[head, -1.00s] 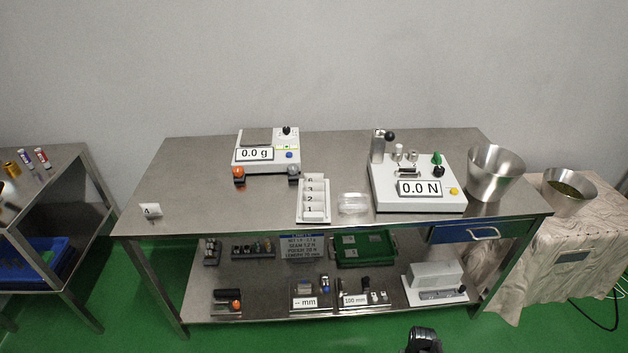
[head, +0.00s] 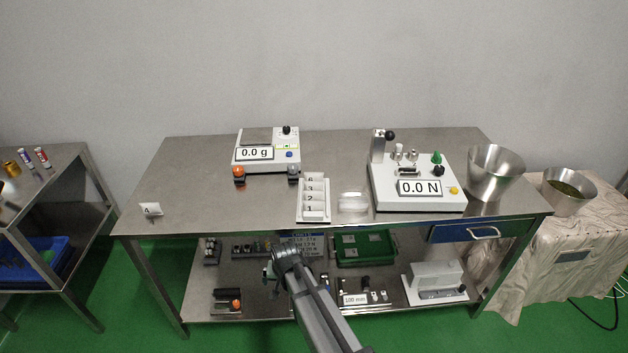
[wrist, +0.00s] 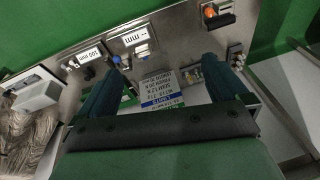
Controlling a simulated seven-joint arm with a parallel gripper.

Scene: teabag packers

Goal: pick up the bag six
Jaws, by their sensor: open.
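Bag six (head: 311,179) is the rearmost in a white rack (head: 327,214) on the steel table. Only its upper edge with the "6" shows; bags marked 3, 2 and 1 stand in front and hide the rest. My gripper (head: 272,267) is in front of the table, below the rack and at about lower-shelf height in the picture. In the wrist view my gripper (wrist: 164,62) is open, with both dark fingers apart and nothing held. The wrist view looks over the lower shelf, and bag six is not recognisable there.
A scale (head: 267,151) reading 0.0 g stands left of the rack. A clear dish (head: 353,203) and a tester (head: 418,180) reading 0.0 N are to its right. Bag 4 (head: 150,209) lies at the table's left. The lower shelf (head: 262,305) holds tools and a green tray (head: 364,248).

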